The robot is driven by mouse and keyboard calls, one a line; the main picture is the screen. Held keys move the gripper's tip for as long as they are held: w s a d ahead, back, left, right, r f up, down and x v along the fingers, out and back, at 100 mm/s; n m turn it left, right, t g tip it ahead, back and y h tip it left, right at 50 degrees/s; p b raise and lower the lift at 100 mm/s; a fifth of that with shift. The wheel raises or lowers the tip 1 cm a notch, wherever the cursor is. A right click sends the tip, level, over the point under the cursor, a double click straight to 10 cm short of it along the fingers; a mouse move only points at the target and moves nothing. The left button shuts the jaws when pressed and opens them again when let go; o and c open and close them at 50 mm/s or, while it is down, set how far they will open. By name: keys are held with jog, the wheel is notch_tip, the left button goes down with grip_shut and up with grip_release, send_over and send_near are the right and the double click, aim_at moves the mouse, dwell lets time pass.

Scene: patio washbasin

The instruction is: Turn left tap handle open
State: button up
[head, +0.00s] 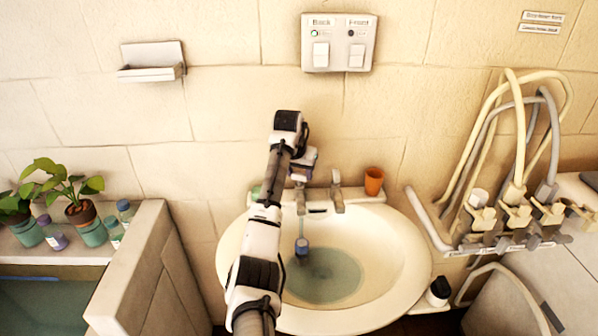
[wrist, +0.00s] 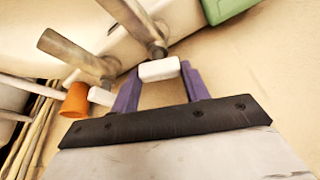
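The left tap (wrist: 140,28) and right tap (wrist: 75,52) are metal with short white handles and stand at the back of the basin (head: 405,270). In the wrist view, my gripper (wrist: 160,74) has its purple fingers on both sides of the left tap handle (wrist: 158,71), with no clear gap at either end. The right tap handle (wrist: 101,96) is outside the fingers. In the head view, the right tap (head: 337,196) shows, while my arm and gripper (head: 298,178) partly cover the left tap. A thin blue-grey line runs below it to a small blue object (head: 302,246).
An orange cup (head: 374,181) stands right of the taps. A green item (wrist: 228,8) lies left of them. Hoses on a rack (head: 515,215) are to the right. Potted plants (head: 80,210) and small bottles sit at the left. A switch box (head: 339,43) is on the wall above.

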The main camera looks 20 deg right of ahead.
jog(key=c, duration=0.4)
jog(key=shift+d+n+y, duration=0.15)
jog(key=shift+n+y, duration=0.15)
jog(key=shift+n, duration=0.4)
jog(key=n+t+y, duration=0.1)
jog(key=n, duration=0.2)
jog(key=o, duration=1)
jog(key=shift+c, duration=0.2)
jog(key=v, duration=1.4)
